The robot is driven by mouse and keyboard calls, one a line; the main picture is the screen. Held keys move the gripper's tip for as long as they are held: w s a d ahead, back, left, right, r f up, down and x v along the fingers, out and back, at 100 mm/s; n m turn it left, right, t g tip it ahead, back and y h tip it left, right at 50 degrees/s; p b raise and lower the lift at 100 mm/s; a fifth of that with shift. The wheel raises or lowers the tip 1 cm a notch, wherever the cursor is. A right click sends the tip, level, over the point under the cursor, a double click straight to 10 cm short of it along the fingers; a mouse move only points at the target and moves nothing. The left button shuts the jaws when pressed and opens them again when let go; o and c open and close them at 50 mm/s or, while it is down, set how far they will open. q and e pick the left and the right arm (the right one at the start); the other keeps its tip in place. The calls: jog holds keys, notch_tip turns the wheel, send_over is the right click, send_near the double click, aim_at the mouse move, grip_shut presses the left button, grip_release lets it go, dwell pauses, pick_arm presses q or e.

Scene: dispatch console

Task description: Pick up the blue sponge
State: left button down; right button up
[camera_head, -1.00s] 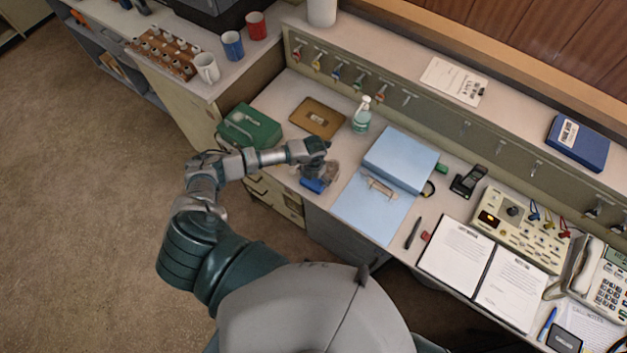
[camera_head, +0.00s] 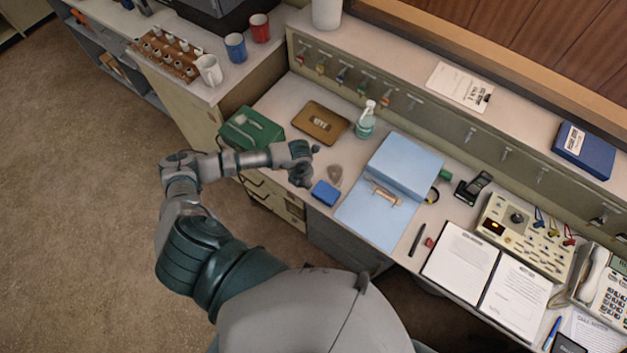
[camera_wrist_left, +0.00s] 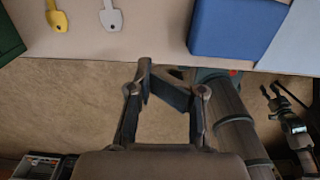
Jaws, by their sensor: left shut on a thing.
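The blue sponge (camera_head: 326,192) lies on the desk near its front edge, left of a light blue folder. In the left wrist view the blue sponge (camera_wrist_left: 238,28) shows large at upper right. My left gripper (camera_head: 300,179) is just left of the sponge in the head view and apart from it. In the left wrist view my left gripper (camera_wrist_left: 172,84) is beyond the desk edge, over the floor. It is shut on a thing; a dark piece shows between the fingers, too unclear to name. The sponge is not between the fingers.
A green box (camera_head: 250,130) stands behind my left forearm. A grey item (camera_head: 335,174) lies beside the sponge. A spray bottle (camera_head: 365,122) and brown clipboard (camera_head: 320,123) are farther back. A yellow key (camera_wrist_left: 57,19) and grey key (camera_wrist_left: 110,16) lie left of the sponge.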

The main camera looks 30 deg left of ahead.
pick_arm(q)
jog(key=s+a+r+b, duration=0.1)
jog(key=s+a, duration=0.4)
jog(key=s, duration=0.4)
jog(key=shift+s, duration=0.3)
jog(key=shift+c, duration=2.3)
grip_release()
jog(key=shift+a, duration=0.2)
jog(key=shift+o, duration=0.4)
pick_arm(e)
jog(key=shift+s+a+f, duration=0.1)
jog(key=shift+a+f, duration=0.3)
jog(key=shift+f, duration=0.25)
jog(key=shift+a, duration=0.1)
